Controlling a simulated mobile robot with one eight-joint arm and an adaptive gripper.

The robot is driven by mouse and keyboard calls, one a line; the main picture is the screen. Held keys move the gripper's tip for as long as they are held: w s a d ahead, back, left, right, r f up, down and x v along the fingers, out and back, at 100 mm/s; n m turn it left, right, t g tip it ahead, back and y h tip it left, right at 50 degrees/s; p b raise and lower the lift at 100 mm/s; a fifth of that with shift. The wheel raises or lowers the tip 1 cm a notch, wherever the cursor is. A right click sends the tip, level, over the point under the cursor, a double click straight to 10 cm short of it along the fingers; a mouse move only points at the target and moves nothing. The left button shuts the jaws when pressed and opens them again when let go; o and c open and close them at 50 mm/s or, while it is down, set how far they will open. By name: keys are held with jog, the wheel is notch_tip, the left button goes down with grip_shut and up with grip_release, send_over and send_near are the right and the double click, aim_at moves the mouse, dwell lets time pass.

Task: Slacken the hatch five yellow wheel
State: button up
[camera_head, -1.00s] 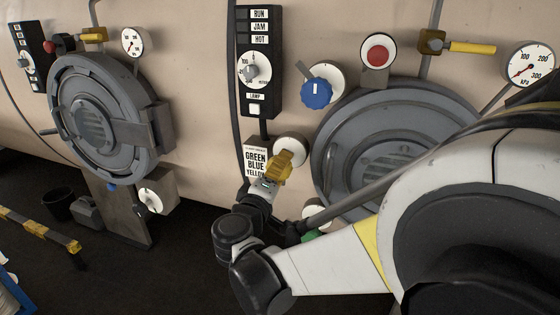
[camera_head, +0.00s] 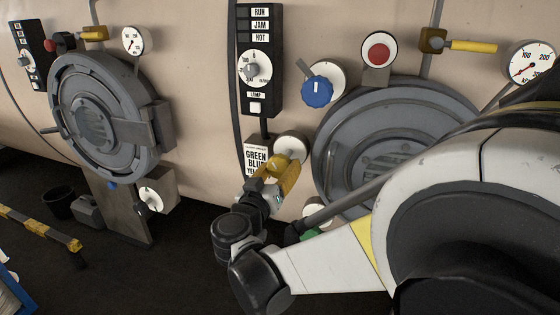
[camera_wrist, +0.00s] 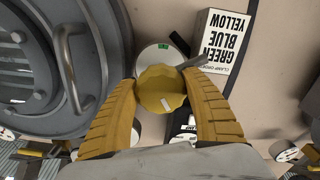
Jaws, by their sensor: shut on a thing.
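The yellow wheel (camera_wrist: 162,86) shows in the wrist view in front of a round white disc (camera_wrist: 150,58) with a small green mark. A short white line is on the wheel's face. My gripper (camera_wrist: 158,78) has its two yellow ribbed fingers on either side of the wheel, shut on it. In the head view my gripper (camera_head: 279,177) is at the wheel, just below the white disc (camera_head: 291,146) and left of the round grey hatch (camera_head: 352,140). The wheel is mostly hidden there by the fingers.
A sign reading GREEN BLUE YELLOW (camera_wrist: 222,42) is beside the disc. A control panel (camera_head: 259,60) hangs above the sign. A grey handle (camera_wrist: 76,67) stands out from the hatch.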

jog(key=m, duration=0.6)
jog(key=shift+a, duration=0.1)
jog(key=shift+m, duration=0.4)
jog(key=o, duration=1.2)
jog(key=v, duration=1.2)
